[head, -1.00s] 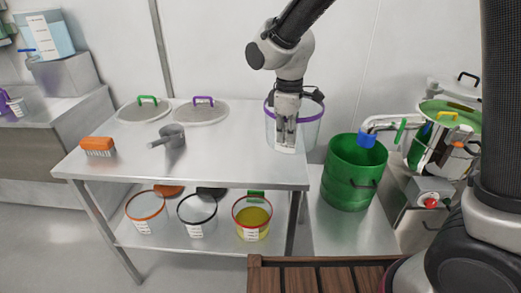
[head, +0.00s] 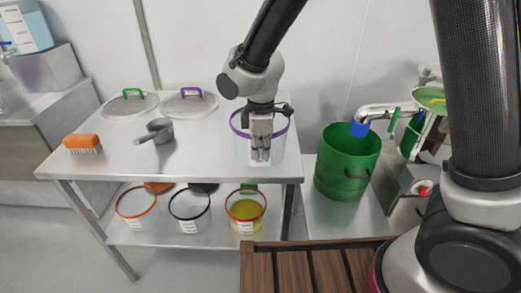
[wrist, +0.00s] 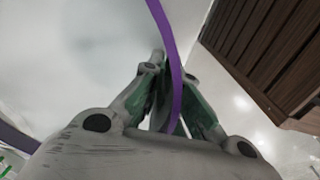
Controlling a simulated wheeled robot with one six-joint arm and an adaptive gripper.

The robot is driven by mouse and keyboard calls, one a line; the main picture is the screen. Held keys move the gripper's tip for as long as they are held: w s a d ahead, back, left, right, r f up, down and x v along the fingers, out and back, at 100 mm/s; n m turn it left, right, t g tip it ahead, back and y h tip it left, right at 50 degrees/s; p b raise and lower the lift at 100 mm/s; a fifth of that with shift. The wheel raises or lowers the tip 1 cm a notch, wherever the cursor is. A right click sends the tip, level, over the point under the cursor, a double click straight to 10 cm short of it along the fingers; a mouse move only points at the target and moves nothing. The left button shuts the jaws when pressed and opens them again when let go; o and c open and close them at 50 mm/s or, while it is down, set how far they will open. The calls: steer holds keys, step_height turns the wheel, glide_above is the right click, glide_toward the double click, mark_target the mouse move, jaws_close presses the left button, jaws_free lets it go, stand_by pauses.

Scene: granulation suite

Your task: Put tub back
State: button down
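The tub (head: 276,148) is translucent with a purple rim and is near the right end of the steel table (head: 215,167). It looks upright. I cannot tell whether its base touches the table top. My gripper (head: 260,157) points down at the tub's near side. In the wrist view, the purple rim (wrist: 176,80) passes between the fingers (wrist: 160,75), which are closed on the tub's wall. The lid with a purple handle (head: 190,104) lies at the back of the table, beside the lid with a green handle (head: 130,105).
A metal scoop (head: 158,129) and orange brush (head: 82,143) lie on the table's left. Orange-, black- and red-rimmed tubs (head: 138,208) (head: 190,211) (head: 246,211) stand on the lower shelf. A green drum (head: 346,165) stands right of the table. A slatted wooden surface (head: 310,272) is in front.

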steer(key=shift+f, duration=0.1)
steer(key=c, duration=1.6)
jaws_free()
steer(key=shift+c, duration=0.2)
step_height(320, 180, up, 12)
steer(key=s+d+r+m+t, duration=0.1)
steer(key=d+r+m, duration=0.3)
steer(key=d, duration=0.5)
steer(key=s+d+r+m, duration=0.1)
steer(key=d+r+m, duration=0.2)
steer(key=d, duration=0.6)
steer(key=s+d+r+m+t, duration=0.2)
steer(key=s+d+m, duration=0.9)
steer(key=s+d, duration=0.3)
steer(key=d, duration=0.3)
